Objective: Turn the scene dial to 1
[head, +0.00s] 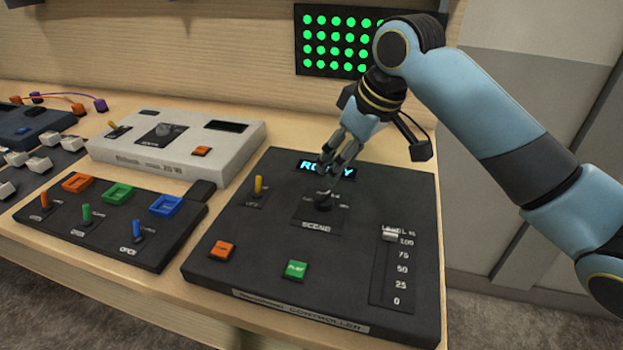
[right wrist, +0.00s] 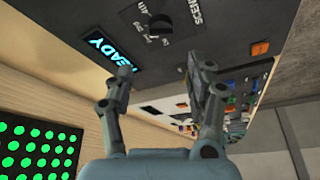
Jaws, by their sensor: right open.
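The dark controller (head: 265,215) lies on the wooden bench. Its scene dial (head: 323,202) is a black knob above the SCENE label. The dial (right wrist: 157,25) also shows at the top of the right wrist view, where its small position marks are too blurred to read surely. My right gripper (head: 337,172) is above the controller, over the lit display (head: 312,167) and just behind the dial. In the right wrist view its two fingers (right wrist: 160,75) are apart with nothing between them, and the dial lies beyond the tips. My left gripper is not in view.
The controller also has a yellow toggle (head: 258,185), an orange button (head: 222,249), a green button (head: 295,270) and a level slider (head: 390,236) near 100. A white console (head: 180,143) and a black switch box (head: 110,225) stand at left. A green LED panel (head: 335,40) is behind.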

